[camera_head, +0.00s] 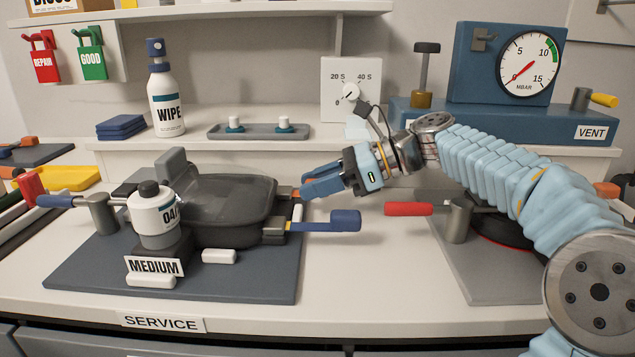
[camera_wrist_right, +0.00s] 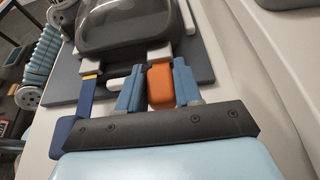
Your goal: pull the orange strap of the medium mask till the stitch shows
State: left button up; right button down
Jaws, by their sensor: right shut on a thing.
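The medium mask (camera_head: 228,205), dark grey with a smoky visor, lies on a dark mat behind the MEDIUM label (camera_head: 154,266). Its orange strap (camera_head: 287,192) comes out on the right side. My right gripper (camera_head: 306,188) is shut on this strap; in the right wrist view the orange strap end (camera_wrist_right: 160,86) sits between the blue fingers (camera_wrist_right: 157,74). The mask (camera_wrist_right: 122,25) is just beyond the fingertips. I cannot make out a stitch; the fingers cover much of the strap in the head view. My left gripper is not in view.
A blue strap or handle (camera_head: 330,222) sticks out from the mask's near right side. A white canister (camera_head: 155,216) stands at its left. A red handle (camera_head: 409,209) on a post is to the right. Bare white bench (camera_head: 365,265) lies between.

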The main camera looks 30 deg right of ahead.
jog(key=shift+s+d, duration=0.4)
jog(key=shift+d, duration=0.25)
jog(key=shift+s+d, duration=0.35)
jog(key=shift+d, duration=0.3)
jog(key=shift+s+d, duration=0.4)
jog(key=shift+d, duration=0.25)
jog(key=c, duration=0.8)
grip_release()
jog(key=shift+c, duration=0.2)
jog(key=shift+r, duration=0.1)
jog(key=shift+r, duration=0.25)
notch_tip(320, 180, up, 3)
jog(key=shift+s+a+f, duration=0.1)
jog(key=s+a+r, duration=0.8)
jog(key=s+r, duration=0.1)
jog(key=s, duration=0.2)
jog(key=shift+r, duration=0.3)
